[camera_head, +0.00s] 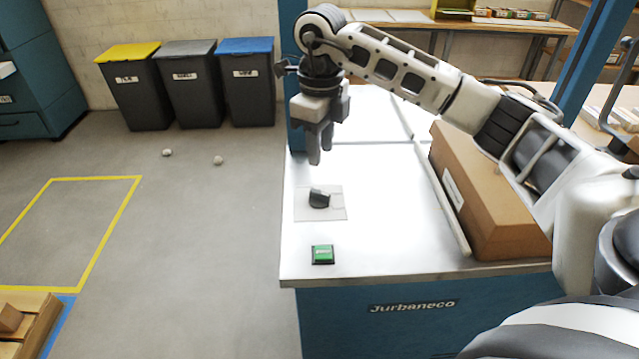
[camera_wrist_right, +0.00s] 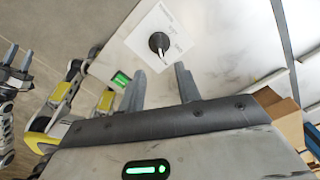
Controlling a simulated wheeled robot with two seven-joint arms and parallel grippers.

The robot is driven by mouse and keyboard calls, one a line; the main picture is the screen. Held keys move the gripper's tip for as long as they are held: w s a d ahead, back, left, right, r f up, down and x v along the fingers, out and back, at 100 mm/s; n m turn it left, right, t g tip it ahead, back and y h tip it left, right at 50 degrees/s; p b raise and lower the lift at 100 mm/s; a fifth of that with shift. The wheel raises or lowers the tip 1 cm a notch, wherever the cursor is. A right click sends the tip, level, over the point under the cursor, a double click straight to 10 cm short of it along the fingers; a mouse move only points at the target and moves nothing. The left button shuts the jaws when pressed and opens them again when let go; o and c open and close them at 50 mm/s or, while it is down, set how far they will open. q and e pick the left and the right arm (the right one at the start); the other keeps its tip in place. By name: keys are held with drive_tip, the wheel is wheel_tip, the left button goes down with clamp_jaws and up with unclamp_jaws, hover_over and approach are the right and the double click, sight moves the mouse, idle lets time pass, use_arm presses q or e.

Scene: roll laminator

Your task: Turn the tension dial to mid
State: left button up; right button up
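The tension dial (camera_head: 319,199) is a black knob on a light square plate (camera_head: 335,210) on the laminator's white top (camera_head: 390,240). In the right wrist view the dial (camera_wrist_right: 159,42) shows a pale pointer line, and its plate has small print too small to read. My right gripper (camera_head: 320,155) points down above and a little behind the dial, apart from it. In the right wrist view its two fingers (camera_wrist_right: 160,88) stand apart with nothing between them. My left gripper does not show in the head view; an arm end shows at the left of the right wrist view.
A green button (camera_head: 322,254) sits in front of the dial near the top's front edge; it also shows in the right wrist view (camera_wrist_right: 121,79). A long brown box (camera_head: 490,200) lies on the right, under my right arm. Bins (camera_head: 190,85) stand behind on the floor.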

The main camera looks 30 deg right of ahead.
sight(320, 192)
wheel_tip(320, 192, down, 10)
drive_tip(key=shift+f+p, duration=0.1)
drive_tip(key=shift+p, duration=0.5)
clamp_jaws()
